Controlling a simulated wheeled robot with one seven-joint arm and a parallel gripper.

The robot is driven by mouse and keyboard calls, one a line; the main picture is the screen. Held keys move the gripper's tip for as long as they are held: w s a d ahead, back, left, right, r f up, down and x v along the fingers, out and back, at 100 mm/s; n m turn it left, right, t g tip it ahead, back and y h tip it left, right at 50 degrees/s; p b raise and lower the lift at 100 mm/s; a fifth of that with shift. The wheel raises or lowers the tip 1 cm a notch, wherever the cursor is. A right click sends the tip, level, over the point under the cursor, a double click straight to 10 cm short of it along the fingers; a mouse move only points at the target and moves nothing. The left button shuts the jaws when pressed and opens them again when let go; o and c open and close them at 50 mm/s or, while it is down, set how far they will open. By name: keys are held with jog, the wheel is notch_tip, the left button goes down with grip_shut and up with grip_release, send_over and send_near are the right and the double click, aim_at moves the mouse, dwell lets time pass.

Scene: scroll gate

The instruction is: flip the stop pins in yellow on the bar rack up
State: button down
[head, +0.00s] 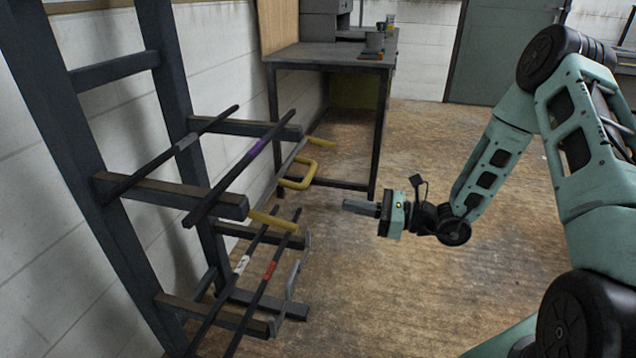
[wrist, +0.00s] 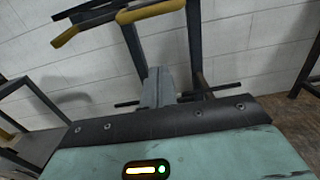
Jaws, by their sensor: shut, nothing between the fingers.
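The dark bar rack (head: 165,190) stands against the wall at left in the head view. A yellow stop pin (head: 273,219) juts out to the right from the near upper arm's end, drooping slightly. Farther back, a bent yellow piece (head: 298,184) and another short yellow pin (head: 321,142) stick out beside the far upper arm. Yellow parts also cross the top of the wrist view (wrist: 150,12). My gripper (head: 345,206) is shut and empty, pointing left toward the rack, apart from the yellow pieces. Its closed fingers show in the wrist view (wrist: 158,88).
Dark bars lie across the rack arms, one with a purple band (head: 257,149), one with a red band (head: 269,270). Grey stops (head: 293,280) hang at the lower arms. A workbench (head: 330,55) stands behind.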

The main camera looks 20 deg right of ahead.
jog(key=w+a+r, duration=0.4)
jog(key=w+a, duration=0.1)
jog(key=a, duration=0.2)
dwell(0.5)
jog(key=shift+r, duration=0.1)
jog(key=shift+d+r+h+p, duration=0.1)
jog(key=shift+r+h+p, duration=0.2)
jog(key=shift+p, duration=0.25)
